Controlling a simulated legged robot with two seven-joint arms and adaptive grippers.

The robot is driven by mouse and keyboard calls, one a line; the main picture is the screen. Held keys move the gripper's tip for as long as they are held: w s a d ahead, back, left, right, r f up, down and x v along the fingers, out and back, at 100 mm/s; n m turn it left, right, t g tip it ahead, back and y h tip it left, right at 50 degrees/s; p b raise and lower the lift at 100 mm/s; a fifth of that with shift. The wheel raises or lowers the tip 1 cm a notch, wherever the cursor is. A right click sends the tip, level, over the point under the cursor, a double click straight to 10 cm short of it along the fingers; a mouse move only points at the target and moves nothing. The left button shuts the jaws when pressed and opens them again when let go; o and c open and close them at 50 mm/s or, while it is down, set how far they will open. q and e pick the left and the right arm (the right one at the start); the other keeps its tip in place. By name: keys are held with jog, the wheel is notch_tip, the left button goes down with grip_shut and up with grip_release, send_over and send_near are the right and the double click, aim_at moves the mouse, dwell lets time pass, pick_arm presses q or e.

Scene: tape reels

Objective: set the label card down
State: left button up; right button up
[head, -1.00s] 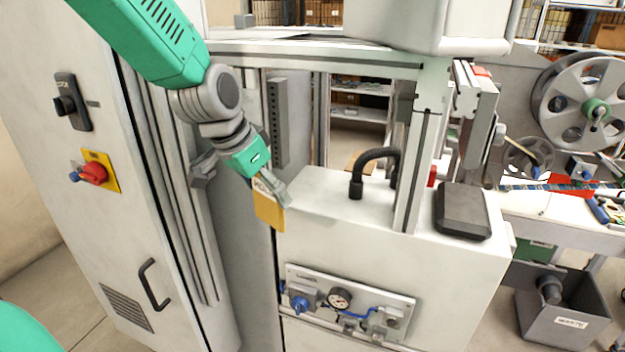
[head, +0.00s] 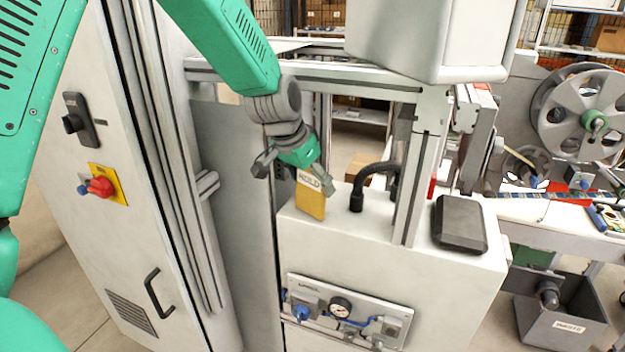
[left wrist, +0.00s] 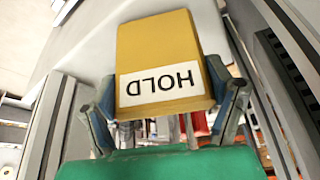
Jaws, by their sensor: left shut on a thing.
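The label card (head: 311,203) is yellow with a white strip reading HOLD. My left gripper (head: 312,179) is shut on its upper end, and the card hangs down below the fingers. In the head view the card's lower part overlaps the left end of the white machine top (head: 342,218); I cannot tell whether it touches. In the left wrist view the card (left wrist: 160,48) sits between the two fingers of the left gripper (left wrist: 168,103), with the word upside down. My right gripper is not in view.
A black curved hose (head: 358,190) rises from the machine top just right of the card. A dark box (head: 460,224) lies farther right, past a metal post (head: 418,180). A grey cabinet (head: 120,240) stands to the left. A frame bar crosses behind my arm.

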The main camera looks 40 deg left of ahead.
pick_arm(q)
jog(key=o, duration=1.6)
jog(key=shift+f, duration=0.1)
jog(key=shift+d, duration=0.6)
jog(key=shift+d+r, duration=0.2)
jog(key=shift+r, duration=0.15)
jog(key=s+a+r+p, duration=0.1)
jog(key=s+r, duration=0.1)
jog(key=s, duration=0.5)
jog(key=s+a+r, duration=0.2)
jog(key=s, duration=0.5)
jog(key=s+d+f+g+y, duration=0.1)
jog(key=s+d+f, duration=0.1)
jog(key=f, duration=0.8)
jog(key=s+d+f+g+y, duration=0.1)
jog(key=s+f, duration=0.2)
jog(key=f, duration=0.7)
jog(key=s+d+f, duration=0.2)
jog(key=s+f, duration=0.2)
jog(key=s+d+f+g, duration=0.1)
jog(key=s+d+f, duration=0.1)
jog(key=s+f, duration=0.3)
jog(key=s+d+f+n+g+h, duration=0.1)
jog(key=s+d+f, duration=0.2)
jog(key=s+f, duration=0.1)
jog(key=shift+s+f, duration=0.2)
jog(key=shift+s, duration=0.55)
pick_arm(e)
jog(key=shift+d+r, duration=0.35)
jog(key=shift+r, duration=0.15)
